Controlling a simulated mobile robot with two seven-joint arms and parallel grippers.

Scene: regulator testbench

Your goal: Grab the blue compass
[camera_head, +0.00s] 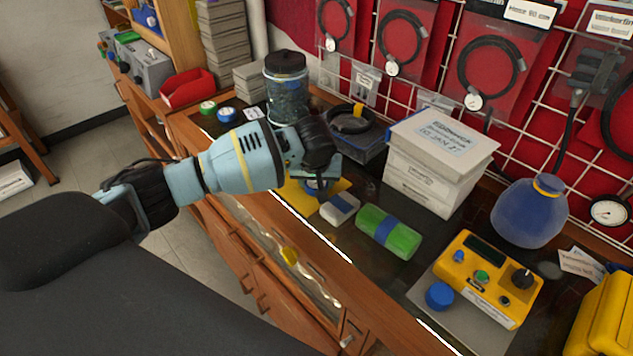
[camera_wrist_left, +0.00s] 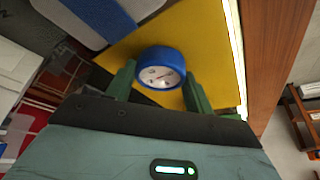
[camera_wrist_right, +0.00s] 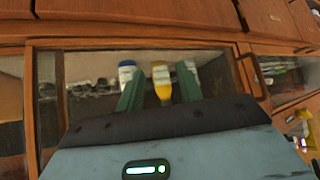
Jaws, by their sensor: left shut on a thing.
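The blue compass (camera_wrist_left: 160,68) has a blue round rim and a white dial, and shows in the left wrist view over a yellow mat (camera_wrist_left: 215,65). My left gripper (camera_wrist_left: 158,85) has its two green fingers on either side of the compass and is shut on it. In the head view, my left gripper (camera_head: 322,180) points down at the workbench and hides most of the compass (camera_head: 318,186). I cannot tell whether the compass touches the mat. My right gripper (camera_wrist_right: 158,92) shows in the right wrist view, open and empty, in front of a glass-fronted cabinet.
A white and blue block (camera_head: 340,208) and a green block with a blue band (camera_head: 388,232) lie close to my left gripper. White boxes (camera_head: 440,160), a jar (camera_head: 287,85) and a yellow control box (camera_head: 485,278) stand on the bench. Bagged cables hang behind.

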